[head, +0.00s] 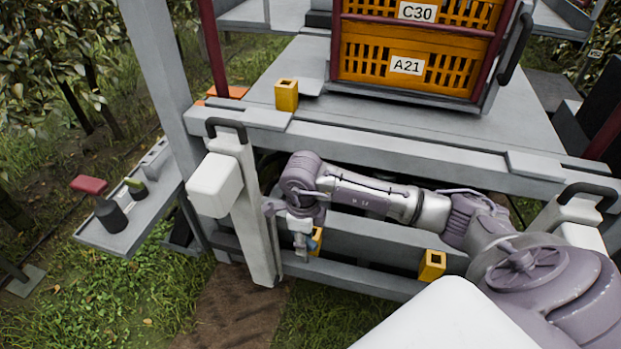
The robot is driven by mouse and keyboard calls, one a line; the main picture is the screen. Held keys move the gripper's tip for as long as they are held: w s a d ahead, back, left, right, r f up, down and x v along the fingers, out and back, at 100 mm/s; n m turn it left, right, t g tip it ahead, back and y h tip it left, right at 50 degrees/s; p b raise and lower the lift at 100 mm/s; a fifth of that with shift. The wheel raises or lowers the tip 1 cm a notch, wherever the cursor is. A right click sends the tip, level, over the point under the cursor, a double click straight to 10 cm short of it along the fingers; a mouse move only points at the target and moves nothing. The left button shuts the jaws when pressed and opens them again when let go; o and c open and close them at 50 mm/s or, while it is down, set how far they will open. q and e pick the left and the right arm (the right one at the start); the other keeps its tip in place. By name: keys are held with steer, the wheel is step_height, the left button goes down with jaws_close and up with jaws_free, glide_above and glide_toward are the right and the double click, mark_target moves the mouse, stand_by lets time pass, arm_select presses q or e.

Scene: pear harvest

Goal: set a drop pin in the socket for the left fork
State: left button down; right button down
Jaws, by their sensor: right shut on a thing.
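My right arm reaches in from the right, and my right gripper (302,240) points down beside the left upright post, shut on a small grey piece that looks like the drop pin, mostly hidden by the fingers. A yellow socket (317,239) on the lower beam is right behind the gripper, partly covered by it. I cannot tell whether the pin touches it. The left upright (258,215), pale with a black handle and white block, looks like the left fork. Another yellow socket (432,264) is to the right on the lower beam. My left gripper is not in view.
A grey deck (430,135) carries orange crates (360,58) behind the arm. A yellow block (286,95) stands at its front left. A side shelf (118,243) on the left holds a black cylinder and small items. A second handled upright (570,212) is at right.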

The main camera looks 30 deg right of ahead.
steer(key=w+d+r+m+p, duration=0.3)
steer(key=r+m, duration=0.1)
steer(key=m, duration=0.9)
steer(key=w+d+r+m+p, duration=0.2)
steer(key=w+d+r+m, duration=0.2)
steer(key=m, duration=0.9)
step_height(320, 180, down, 14)
steer(key=b, duration=1)
steer(key=shift+m, duration=0.3)
steer(key=shift+c, duration=0.8)
jaws_free()
steer(key=shift+s, duration=0.1)
steer(key=shift+r, duration=0.1)
